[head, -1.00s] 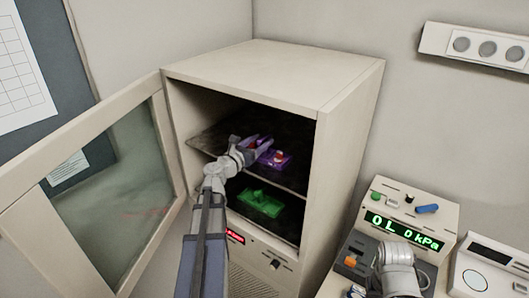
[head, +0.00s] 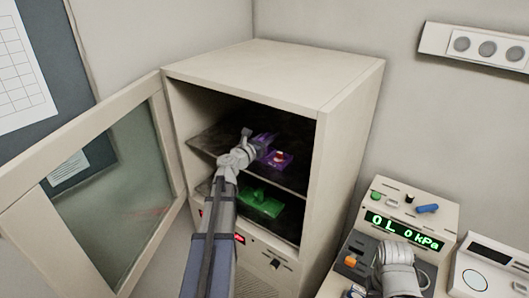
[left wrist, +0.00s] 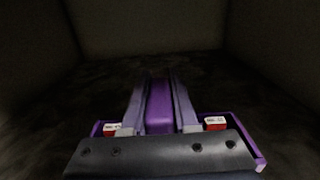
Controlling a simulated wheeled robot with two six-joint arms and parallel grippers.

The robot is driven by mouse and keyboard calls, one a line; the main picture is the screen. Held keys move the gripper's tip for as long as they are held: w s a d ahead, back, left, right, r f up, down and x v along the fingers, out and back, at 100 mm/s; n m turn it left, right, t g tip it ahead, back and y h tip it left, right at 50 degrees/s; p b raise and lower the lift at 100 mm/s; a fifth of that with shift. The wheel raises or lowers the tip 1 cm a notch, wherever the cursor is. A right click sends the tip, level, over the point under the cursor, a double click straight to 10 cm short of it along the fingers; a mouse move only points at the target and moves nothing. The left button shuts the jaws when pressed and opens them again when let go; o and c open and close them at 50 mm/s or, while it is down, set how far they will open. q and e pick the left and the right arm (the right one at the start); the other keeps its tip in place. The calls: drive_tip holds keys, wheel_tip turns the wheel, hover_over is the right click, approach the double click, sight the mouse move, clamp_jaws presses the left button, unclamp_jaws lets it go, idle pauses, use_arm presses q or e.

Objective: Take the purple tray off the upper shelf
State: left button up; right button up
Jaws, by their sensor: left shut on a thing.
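The purple tray (head: 281,160) sits on the upper shelf (head: 215,139) inside the open cabinet. A small red and white item shows on it in the head view. My left gripper (head: 264,142) reaches into the cabinet at the upper shelf. In the left wrist view its two fingers (left wrist: 159,106) are shut on the purple raised handle (left wrist: 160,108) of the tray. The tray's rim (left wrist: 258,163) shows at the lower right there, with a red and white item on either side of the fingers.
A green tray (head: 261,204) sits on the lower shelf. The cabinet's glass door (head: 110,190) stands open to the left. The cabinet's right wall (head: 345,150) is close beside the tray. An instrument with a green display (head: 405,231) stands at the right.

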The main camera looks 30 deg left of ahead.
use_arm(q)
clamp_jaws()
idle(0.8)
